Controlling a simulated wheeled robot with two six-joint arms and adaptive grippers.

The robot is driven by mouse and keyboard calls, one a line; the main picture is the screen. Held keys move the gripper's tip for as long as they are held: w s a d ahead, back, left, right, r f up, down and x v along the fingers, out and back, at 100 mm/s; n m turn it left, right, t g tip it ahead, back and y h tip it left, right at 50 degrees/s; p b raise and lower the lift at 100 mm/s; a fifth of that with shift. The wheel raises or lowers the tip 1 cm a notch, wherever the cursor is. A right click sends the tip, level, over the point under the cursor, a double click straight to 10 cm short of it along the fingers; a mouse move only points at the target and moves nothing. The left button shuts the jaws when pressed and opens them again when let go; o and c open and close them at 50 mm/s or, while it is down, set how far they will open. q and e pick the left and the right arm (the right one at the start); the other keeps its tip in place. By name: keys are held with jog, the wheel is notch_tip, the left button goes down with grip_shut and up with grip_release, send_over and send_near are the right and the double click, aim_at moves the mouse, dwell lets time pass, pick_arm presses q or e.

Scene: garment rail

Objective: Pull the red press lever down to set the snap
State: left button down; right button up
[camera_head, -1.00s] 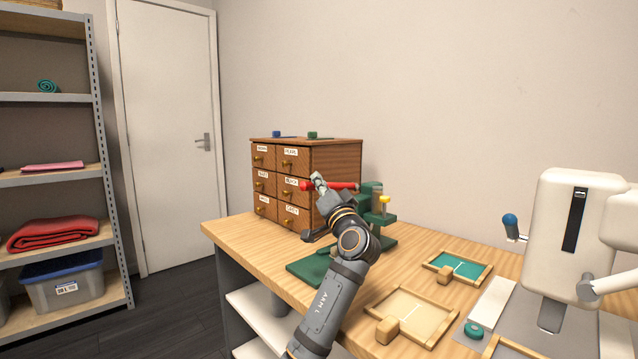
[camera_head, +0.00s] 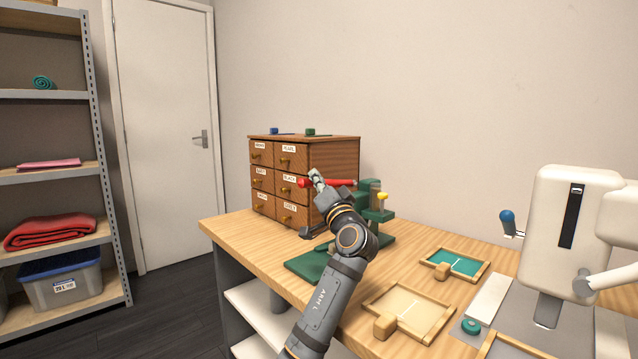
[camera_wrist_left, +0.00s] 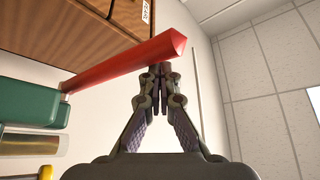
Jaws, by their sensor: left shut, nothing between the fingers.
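The red press lever (camera_head: 340,182) extends from the green press (camera_head: 371,195) on the workbench, roughly level in the head view. My left gripper (camera_head: 315,176) is at the lever's free end, with its fingers together and nothing between them. In the left wrist view, the lever (camera_wrist_left: 118,64) crosses above the closed fingertips (camera_wrist_left: 160,72), which sit just by its free end. I cannot tell whether they touch it. My left arm hides part of the press and its base. My right gripper is not in view.
A wooden drawer cabinet (camera_head: 334,160) stands right behind the lever. Wood-framed trays, one teal (camera_head: 454,264) and one beige (camera_head: 408,310), lie to the right on the bench (camera_head: 400,255). A white machine (camera_head: 570,225) stands further right.

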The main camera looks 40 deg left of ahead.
pick_arm(q)
jog(key=v, duration=1.2)
jog(key=shift+f, duration=0.1)
